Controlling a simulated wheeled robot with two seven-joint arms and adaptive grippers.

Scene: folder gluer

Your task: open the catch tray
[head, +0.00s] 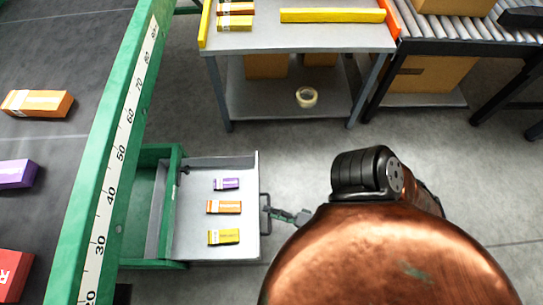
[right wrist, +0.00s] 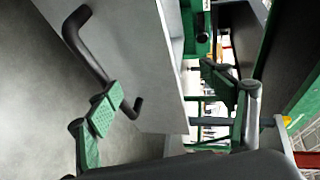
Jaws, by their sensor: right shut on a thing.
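The catch tray (head: 247,170) is a light grey drawer standing out to the right of its green housing (head: 150,205), open at the top. A purple, an orange and a yellow small carton lie in it. Its dark handle (head: 265,205) is on the right face and shows in the right wrist view as a bent bar (right wrist: 88,58). The copper arm hides part of the floor. My left gripper is not in view.
A green-railed conveyor (head: 120,140) with a printed scale and several cartons runs along the left. A grey table (head: 300,38) with a lower shelf and a roller conveyor (head: 460,25) stand at the back. Grey floor (head: 300,165) between tray and table is clear.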

